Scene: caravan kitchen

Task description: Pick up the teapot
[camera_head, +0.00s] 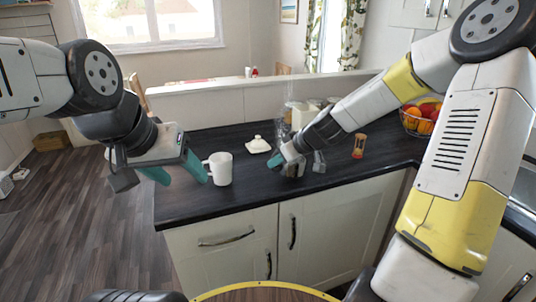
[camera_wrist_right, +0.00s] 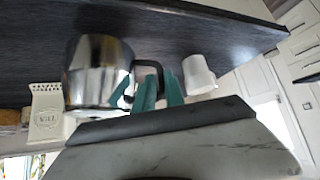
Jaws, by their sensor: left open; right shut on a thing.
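The teapot (camera_wrist_right: 95,78) is a shiny metal pot with a black handle, large in the right wrist view. My right gripper's teal fingers (camera_wrist_right: 158,95) are shut on the black handle. I cannot tell whether the pot touches the counter. My left gripper (camera_head: 178,174) is open and empty at the counter's left end, its right finger close beside a white mug (camera_head: 221,170). The mug also shows in the right wrist view (camera_wrist_right: 198,75).
A white lidded dish (camera_head: 258,146) lies on the dark counter (camera_head: 250,194) behind the mug. An orange-and-dark shaker (camera_head: 359,146) and a fruit basket (camera_head: 422,117) stand to the right. A white lettered canister (camera_wrist_right: 46,113) shows beside the pot. The counter's front strip is clear.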

